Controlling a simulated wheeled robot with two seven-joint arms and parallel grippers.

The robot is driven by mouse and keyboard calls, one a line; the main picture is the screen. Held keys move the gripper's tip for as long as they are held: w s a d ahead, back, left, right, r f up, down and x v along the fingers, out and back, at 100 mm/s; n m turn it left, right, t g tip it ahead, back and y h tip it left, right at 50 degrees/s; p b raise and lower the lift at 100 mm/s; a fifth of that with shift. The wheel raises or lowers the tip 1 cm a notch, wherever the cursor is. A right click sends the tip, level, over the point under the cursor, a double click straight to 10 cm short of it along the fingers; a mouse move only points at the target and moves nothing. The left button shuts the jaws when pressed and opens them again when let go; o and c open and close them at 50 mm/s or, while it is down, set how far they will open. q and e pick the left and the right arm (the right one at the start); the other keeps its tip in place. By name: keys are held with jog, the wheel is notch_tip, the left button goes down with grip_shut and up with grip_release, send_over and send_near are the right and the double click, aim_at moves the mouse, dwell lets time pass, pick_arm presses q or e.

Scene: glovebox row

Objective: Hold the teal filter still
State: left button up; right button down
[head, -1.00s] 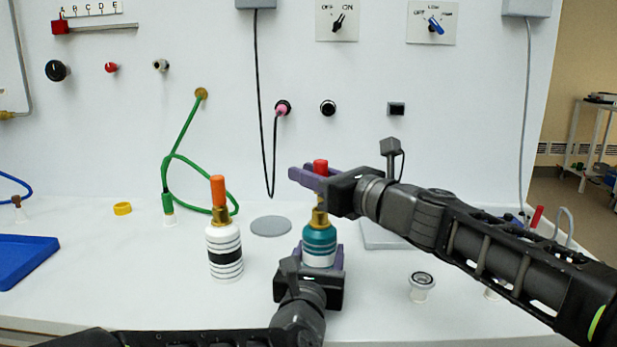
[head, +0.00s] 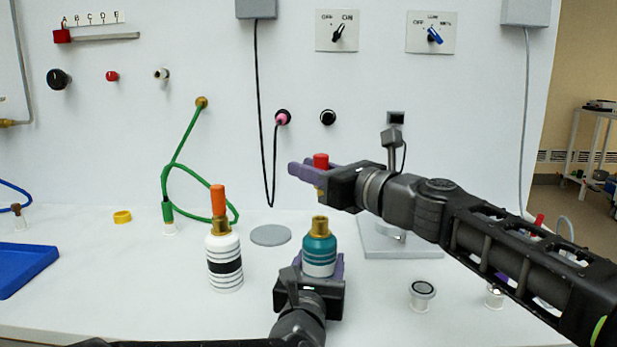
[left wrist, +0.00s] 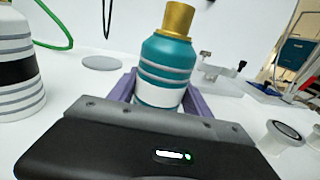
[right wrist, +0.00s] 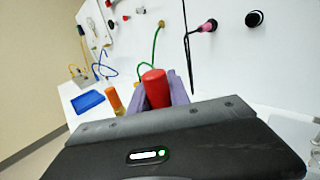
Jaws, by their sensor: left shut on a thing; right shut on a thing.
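The teal filter (head: 319,248) is a teal bottle with white bands and a brass collar, upright at the bench front. It also shows in the left wrist view (left wrist: 166,58). My left gripper (head: 319,268) is shut around its lower body. My right gripper (head: 316,172) is shut on a red-topped plug (head: 321,160) with a brass lower end, held above the collar with a clear gap. The plug's red top shows in the right wrist view (right wrist: 156,88). The filter's far side is hidden.
A white, black-banded bottle (head: 224,262) with an orange top stands left of the filter. A grey disc (head: 270,235) lies behind. A grey plate (head: 400,248) and a small white cup (head: 422,295) are at right. A blue tray (head: 22,265) is far left.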

jog(key=shift+r, duration=1.25)
jog(key=shift+r, duration=0.1)
notch_tip(320, 180, up, 7)
dwell(0.3)
pick_arm(q)
jog(key=o, duration=1.7)
jog(key=s, duration=0.4)
jog(key=s+a, duration=0.1)
jog(key=s, duration=0.6)
jog(key=shift+s+a, duration=0.4)
